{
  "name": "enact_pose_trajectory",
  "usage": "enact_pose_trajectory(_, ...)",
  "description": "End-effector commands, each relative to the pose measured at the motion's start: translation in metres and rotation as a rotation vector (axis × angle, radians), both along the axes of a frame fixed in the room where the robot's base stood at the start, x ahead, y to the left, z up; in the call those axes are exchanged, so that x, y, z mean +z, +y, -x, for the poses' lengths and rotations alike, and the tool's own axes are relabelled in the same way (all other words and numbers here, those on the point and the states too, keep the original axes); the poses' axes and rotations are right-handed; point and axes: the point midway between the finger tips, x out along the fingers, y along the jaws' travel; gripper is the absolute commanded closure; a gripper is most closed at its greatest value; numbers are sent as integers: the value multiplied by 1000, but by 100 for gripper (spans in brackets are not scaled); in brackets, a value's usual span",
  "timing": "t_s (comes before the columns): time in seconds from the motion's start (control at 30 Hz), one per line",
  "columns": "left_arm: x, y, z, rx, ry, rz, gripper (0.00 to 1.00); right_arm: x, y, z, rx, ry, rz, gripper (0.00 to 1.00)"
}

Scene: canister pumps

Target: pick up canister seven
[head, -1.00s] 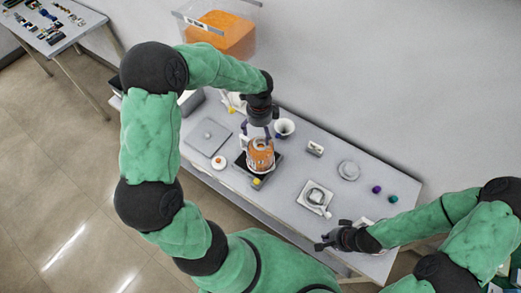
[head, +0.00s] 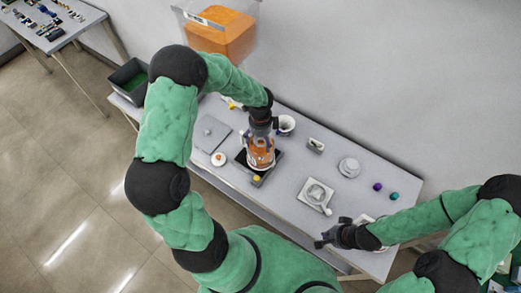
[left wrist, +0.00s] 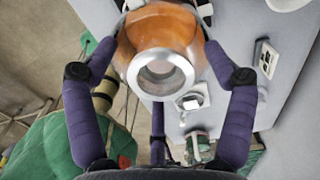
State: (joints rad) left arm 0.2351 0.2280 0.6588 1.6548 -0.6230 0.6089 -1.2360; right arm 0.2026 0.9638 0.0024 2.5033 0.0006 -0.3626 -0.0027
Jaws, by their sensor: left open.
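An orange canister (head: 261,158) with a pale metal ring on top stands on a black tray or base (head: 267,175) on the bench. Its number cannot be read. My left gripper (head: 261,137) is open directly above it, pointing down. In the left wrist view the canister (left wrist: 160,35) lies between the two spread purple fingers of the left gripper (left wrist: 160,55), its ring facing the camera. Whether the fingers touch its sides cannot be told. My right gripper (head: 328,238) is low over the bench's front edge, away from the canister; its jaw opening is unclear.
A grey plate (head: 211,134) and a white dish with an orange top (head: 218,159) lie left of the canister. A white cup (head: 286,124) stands behind it. A white device (head: 315,194), a round pale item (head: 349,167) and two small balls (head: 377,187) lie to the right.

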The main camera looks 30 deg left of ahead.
Motion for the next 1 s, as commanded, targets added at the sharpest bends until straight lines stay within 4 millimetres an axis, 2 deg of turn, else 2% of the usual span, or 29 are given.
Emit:
enact_pose_trajectory(0.03, 0, 0, 0, 0, 0, 0, 16, 0, 0, 0, 0, 0, 0, 100)
enact_pose_trajectory(0.07, 0, 0, 0, 0, 0, 0, 22, 0, 0, 0, 0, 0, 0, 100)
enact_pose_trajectory(0.33, 0, 0, 0, 0, 0, 0, 98, 0, 0, 0, 0, 0, 0, 100)
enact_pose_trajectory(0.7, 5, 0, -1, 1, -2, 0, 100, 0, 0, 0, 0, 0, 0, 100)
enact_pose_trajectory(1.0, 34, 0, -1, 1, -5, 0, 100, 2, 0, 0, 0, 0, 0, 100)
